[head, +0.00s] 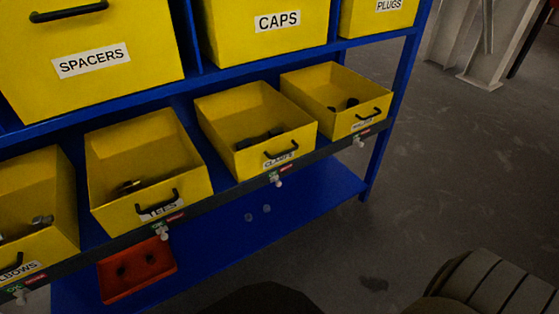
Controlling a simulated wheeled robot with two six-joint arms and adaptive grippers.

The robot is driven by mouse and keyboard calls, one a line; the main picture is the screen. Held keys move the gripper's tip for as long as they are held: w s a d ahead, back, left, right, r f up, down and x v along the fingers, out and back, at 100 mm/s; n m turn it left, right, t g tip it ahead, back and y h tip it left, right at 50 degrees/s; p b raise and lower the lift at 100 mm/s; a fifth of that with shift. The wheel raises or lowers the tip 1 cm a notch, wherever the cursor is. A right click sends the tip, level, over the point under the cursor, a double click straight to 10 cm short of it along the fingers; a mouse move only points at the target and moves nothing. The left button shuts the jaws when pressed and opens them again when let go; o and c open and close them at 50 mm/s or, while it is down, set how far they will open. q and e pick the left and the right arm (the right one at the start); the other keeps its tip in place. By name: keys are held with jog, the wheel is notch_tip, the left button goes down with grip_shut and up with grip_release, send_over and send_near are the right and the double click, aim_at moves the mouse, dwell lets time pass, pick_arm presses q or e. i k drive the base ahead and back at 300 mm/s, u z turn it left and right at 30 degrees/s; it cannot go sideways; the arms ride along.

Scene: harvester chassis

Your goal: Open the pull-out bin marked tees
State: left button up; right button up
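The bin marked tees (112,167) is a yellow open-topped bin in the lower row of the blue rack, left of centre in the head view. Its front has a white label (161,208), partly covered by a black bar handle (157,203). A few small dark and brassy fittings (130,187) lie inside. Its front stands roughly in line with the neighbouring bins. A small pale knob (163,234) sits on the dark rail below its front, beside a green and red marking. Neither of my grippers is in view.
The elbows bin (62,220) is on the left; the clamps bin (240,115) and another bin (322,90) are on the right. The spacers (130,85) and caps (240,45) bins are above. A red tray (137,282) lies on the blue bottom shelf (310,195). Floor (470,150) is open at right.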

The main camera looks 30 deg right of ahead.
aim_at(155, 149)
jog(key=u, duration=0.05)
jog(key=k, duration=1.1)
jog(key=z, duration=0.75)
jog(key=i, duration=1.45)
jog(key=u, duration=0.8)
